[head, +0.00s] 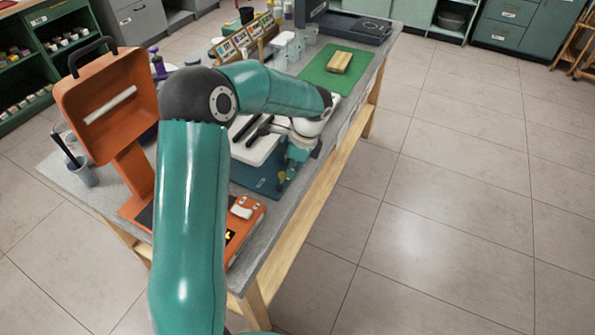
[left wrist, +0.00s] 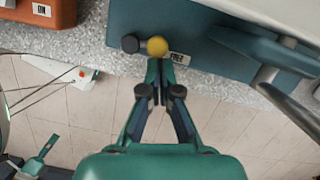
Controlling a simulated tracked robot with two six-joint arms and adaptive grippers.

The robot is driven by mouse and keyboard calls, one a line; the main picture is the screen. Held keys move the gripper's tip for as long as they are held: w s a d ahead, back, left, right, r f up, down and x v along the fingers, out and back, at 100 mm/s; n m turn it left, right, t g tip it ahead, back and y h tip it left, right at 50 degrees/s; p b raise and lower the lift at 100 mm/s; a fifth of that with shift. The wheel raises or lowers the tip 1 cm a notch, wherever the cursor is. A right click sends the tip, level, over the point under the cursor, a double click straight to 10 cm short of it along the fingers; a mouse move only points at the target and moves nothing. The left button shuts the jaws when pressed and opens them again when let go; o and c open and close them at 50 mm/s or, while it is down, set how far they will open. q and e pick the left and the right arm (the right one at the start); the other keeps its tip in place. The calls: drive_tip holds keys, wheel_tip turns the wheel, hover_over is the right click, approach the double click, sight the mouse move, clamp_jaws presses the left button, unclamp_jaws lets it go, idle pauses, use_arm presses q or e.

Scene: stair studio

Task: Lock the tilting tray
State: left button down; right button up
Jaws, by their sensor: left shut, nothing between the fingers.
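The tilting tray (head: 249,143) is a white plate above a blue base (head: 258,184), partly hidden behind my left arm in the head view. In the left wrist view the blue base (left wrist: 205,32) carries a yellow ball knob (left wrist: 157,46), a dark round knob (left wrist: 130,43) beside it and a label reading FREE (left wrist: 180,58). My left gripper (left wrist: 157,68) is shut and empty, its fingertips just below the yellow knob. Whether they touch it I cannot tell. In the head view the left gripper (head: 292,170) is at the base's right edge. My right gripper is not in view.
An orange device (head: 112,105) stands left of the tray, with an ON label (left wrist: 41,10) in the left wrist view. A green mat (head: 318,75) with a wooden block (head: 340,62) lies farther back.

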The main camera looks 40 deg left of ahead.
use_arm(q)
drive_tip(key=shift+a+n, duration=0.2)
drive_tip(key=shift+n, duration=0.4)
drive_tip(key=n, duration=0.1)
drive_tip(key=a+n, duration=0.1)
drive_tip(key=n, duration=0.1)
drive_tip(key=shift+a+g+h, duration=0.1)
drive_tip(key=shift+g+h, duration=0.2)
drive_tip(key=shift+g, duration=0.1)
drive_tip(key=shift+s+a+n, duration=0.2)
drive_tip(key=shift+a+n, duration=0.1)
drive_tip(key=shift+a, duration=0.1)
drive_tip(key=shift+s+a, duration=0.6)
